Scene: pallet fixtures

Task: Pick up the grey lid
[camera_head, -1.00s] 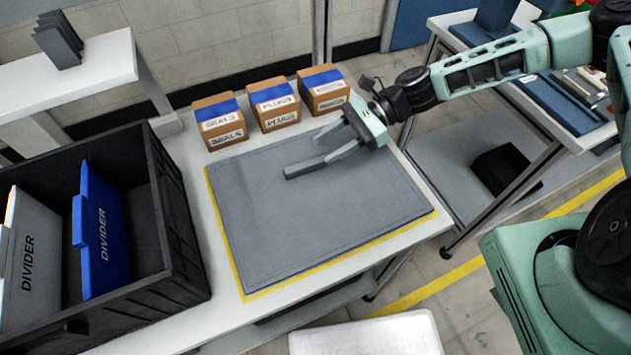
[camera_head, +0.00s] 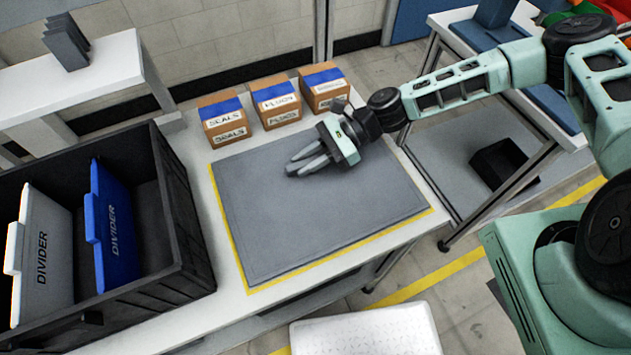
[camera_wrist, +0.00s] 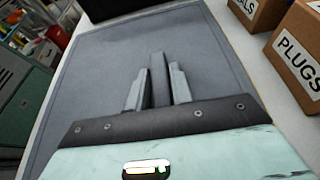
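The grey lid (camera_head: 335,220) appears as a large flat grey panel on the white table, edged by yellow tape. A raised grey bar stands near its middle. My gripper (camera_head: 303,163) is over the panel's upper middle, coming from the right. In the wrist view my gripper (camera_wrist: 157,92) has one finger on each side of the bar, and both fingers look closed against it. The fingers hide most of the bar in the head view. The grey lid (camera_wrist: 100,65) lies flat, with no visible gap beneath it.
Cardboard boxes marked SEALS (camera_head: 223,118) and PLUGS (camera_head: 276,103) and a third box (camera_head: 324,90) stand along the back edge. A black crate (camera_head: 190,235) with a white divider (camera_head: 42,250) and a blue divider (camera_head: 115,225) is at left. A white perforated surface (camera_head: 365,335) is in front.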

